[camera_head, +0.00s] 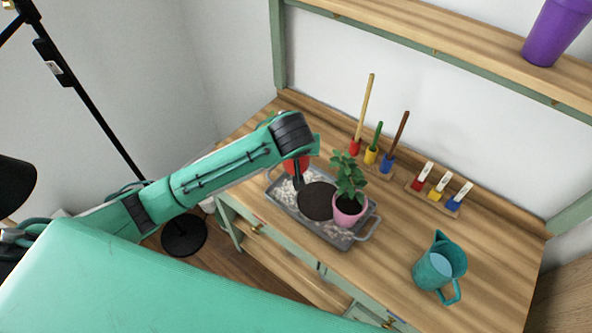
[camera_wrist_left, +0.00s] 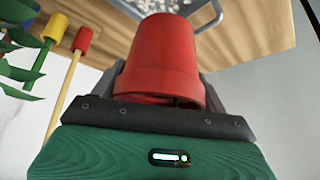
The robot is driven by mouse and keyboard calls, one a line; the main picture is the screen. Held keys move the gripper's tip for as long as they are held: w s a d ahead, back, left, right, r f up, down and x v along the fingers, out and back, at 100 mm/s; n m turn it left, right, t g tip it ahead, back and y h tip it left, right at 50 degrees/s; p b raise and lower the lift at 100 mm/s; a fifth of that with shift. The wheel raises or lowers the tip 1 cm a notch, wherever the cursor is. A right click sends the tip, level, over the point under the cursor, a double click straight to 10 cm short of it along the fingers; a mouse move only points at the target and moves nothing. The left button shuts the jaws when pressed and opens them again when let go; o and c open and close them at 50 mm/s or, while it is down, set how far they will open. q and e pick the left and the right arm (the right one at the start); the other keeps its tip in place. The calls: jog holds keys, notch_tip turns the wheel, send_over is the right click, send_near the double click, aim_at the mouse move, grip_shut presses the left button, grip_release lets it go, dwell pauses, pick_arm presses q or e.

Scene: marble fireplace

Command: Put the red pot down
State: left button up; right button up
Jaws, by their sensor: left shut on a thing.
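The red pot (camera_head: 293,166) shows only in part in the head view, behind my left gripper (camera_head: 299,180). In the left wrist view the red pot (camera_wrist_left: 163,60) is large, with its rim toward the gripper and its narrow end toward the tray. My left gripper (camera_wrist_left: 160,95) is shut on it, a finger on each side. The pot is at the left end of the grey tray (camera_head: 292,216); whether it touches the tray is hidden. My right gripper is not in view.
The tray holds white pebbles, a dark round patch (camera_head: 317,201) and a pink pot (camera_head: 348,210) with a plant. Several tools (camera_head: 371,155) stand behind it. A teal jug (camera_head: 438,266) stands front right. Wooden tabletop (camera_head: 400,225) between is clear.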

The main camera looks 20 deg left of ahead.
pick_arm(q)
notch_tip(320, 180, down, 10)
jog(key=shift+r+p, duration=0.25)
jog(key=shift+p, duration=0.05)
jog(key=o, duration=1.2)
jog(key=shift+f, duration=0.15)
jog(key=shift+o, duration=0.2)
jog(key=v, duration=1.2)
jog(key=shift+b, duration=0.3)
jog(key=shift+s, duration=0.1)
